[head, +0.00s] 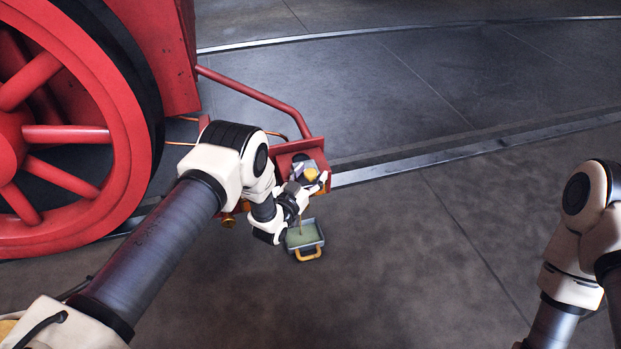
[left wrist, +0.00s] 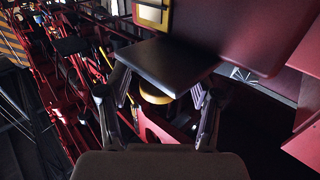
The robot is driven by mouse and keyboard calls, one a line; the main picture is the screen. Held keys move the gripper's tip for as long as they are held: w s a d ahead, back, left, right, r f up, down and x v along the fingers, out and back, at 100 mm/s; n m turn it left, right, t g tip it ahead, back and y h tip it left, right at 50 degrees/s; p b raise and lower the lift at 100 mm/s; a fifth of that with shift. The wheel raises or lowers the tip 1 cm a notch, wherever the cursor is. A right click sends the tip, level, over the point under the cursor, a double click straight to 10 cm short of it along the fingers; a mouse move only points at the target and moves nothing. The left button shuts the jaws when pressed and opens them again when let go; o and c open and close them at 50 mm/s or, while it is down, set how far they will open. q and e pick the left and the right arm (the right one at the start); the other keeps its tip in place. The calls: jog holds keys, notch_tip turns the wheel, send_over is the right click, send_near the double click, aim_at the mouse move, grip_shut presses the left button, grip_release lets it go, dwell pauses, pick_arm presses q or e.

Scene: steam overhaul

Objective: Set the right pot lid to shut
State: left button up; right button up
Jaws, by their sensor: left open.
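A grey, shallow, tray-like piece with a yellow handle (head: 305,240) shows in the head view below my left gripper; it looks like an open lid, but I cannot tell for sure. My left gripper (head: 318,180) is open beside a yellow round part (head: 311,174) on the grey-topped red bracket. In the left wrist view, a dark flat plate (left wrist: 165,62) lies in front of my open left gripper (left wrist: 160,90). A yellow round part (left wrist: 155,95) shows beneath it, between the fingers. I cannot tell whether the fingers touch anything. My arm hides part of the bracket. My right gripper is outside the view.
A large red spoked wheel (head: 68,133) and the red engine body stand at the left. A red bar (head: 255,97) slopes down to the bracket. A steel rail (head: 420,155) crosses the floor behind it. The grey floor in front and to the right is clear.

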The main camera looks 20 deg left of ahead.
aim_at(306, 168)
pick_arm(q)
grip_shut()
jog(key=w+a, duration=0.1)
jog(key=w+a+b, duration=0.1)
jog(key=w+b, duration=0.1)
jog(key=w, duration=0.1)
jog(key=shift+w+a, duration=0.1)
jog(key=shift+a, duration=0.3)
jog(key=shift+w+a+r, duration=0.1)
jog(key=shift+r, duration=0.15)
jog(key=shift+c, duration=1.9)
grip_release()
jog(key=o, duration=0.4)
jog(key=shift+w+f, duration=0.1)
jog(key=shift+f, duration=0.05)
jog(key=s, duration=0.4)
jog(key=s+a, duration=0.1)
jog(key=s, duration=0.3)
jog(key=s+a, duration=0.1)
jog(key=s, duration=0.3)
jog(key=shift+a, duration=0.15)
